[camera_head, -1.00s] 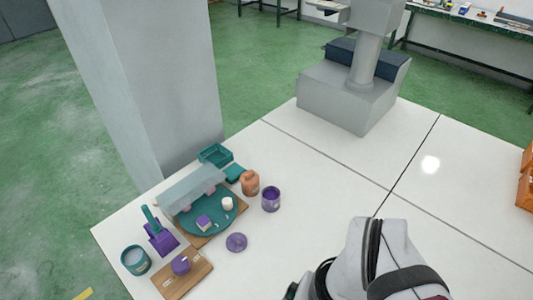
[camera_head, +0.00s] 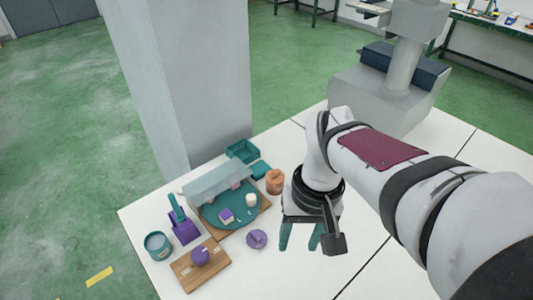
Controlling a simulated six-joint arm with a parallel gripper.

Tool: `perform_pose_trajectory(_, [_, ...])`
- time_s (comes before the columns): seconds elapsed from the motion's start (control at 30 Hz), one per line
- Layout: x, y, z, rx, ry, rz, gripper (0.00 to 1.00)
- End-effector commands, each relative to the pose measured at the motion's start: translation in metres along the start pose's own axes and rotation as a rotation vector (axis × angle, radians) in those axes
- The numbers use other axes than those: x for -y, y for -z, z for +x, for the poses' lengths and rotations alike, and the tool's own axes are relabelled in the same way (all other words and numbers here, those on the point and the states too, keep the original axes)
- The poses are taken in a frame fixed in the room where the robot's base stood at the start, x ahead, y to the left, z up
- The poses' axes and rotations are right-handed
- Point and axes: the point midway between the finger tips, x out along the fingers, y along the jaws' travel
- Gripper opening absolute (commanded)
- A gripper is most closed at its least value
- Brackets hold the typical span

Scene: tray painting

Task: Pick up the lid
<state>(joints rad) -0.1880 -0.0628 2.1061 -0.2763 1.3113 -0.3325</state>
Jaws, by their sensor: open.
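A flat round purple lid (camera_head: 257,239) lies on the white table, right of the wooden board and in front of the round teal tray. My gripper (camera_head: 299,245) is just right of the lid in the picture, fingers pointing down. Its two teal fingers are apart with nothing between them. I cannot tell its height above the table. The purple can seen earlier beside the orange jar is hidden behind my gripper and wrist.
The teal tray (camera_head: 210,217) holds a purple-and-white block (camera_head: 226,215) and a white cup (camera_head: 251,200). An orange jar (camera_head: 275,181) stands near my wrist. A wooden board (camera_head: 186,279) bears a purple round piece (camera_head: 200,256). A teal can (camera_head: 157,246) stands left.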

Motion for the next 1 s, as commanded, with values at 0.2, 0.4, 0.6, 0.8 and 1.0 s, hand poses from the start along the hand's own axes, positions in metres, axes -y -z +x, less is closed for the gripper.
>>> perform_pose_trajectory(0.2, [0.064, 0.12, 0.053, 0.011, -0.069, -0.559, 0.51])
perform_pose_trajectory(0.4, [0.079, 0.141, 0.089, 0.013, -0.084, -0.681, 0.51])
perform_pose_trajectory(0.6, [0.073, 0.141, 0.146, 0.015, -0.083, -0.676, 0.51])
perform_pose_trajectory(0.8, [0.07, 0.142, 0.176, 0.011, -0.083, -0.674, 0.51])
perform_pose_trajectory(1.0, [0.061, 0.146, 0.214, 0.012, -0.084, -0.673, 0.51])
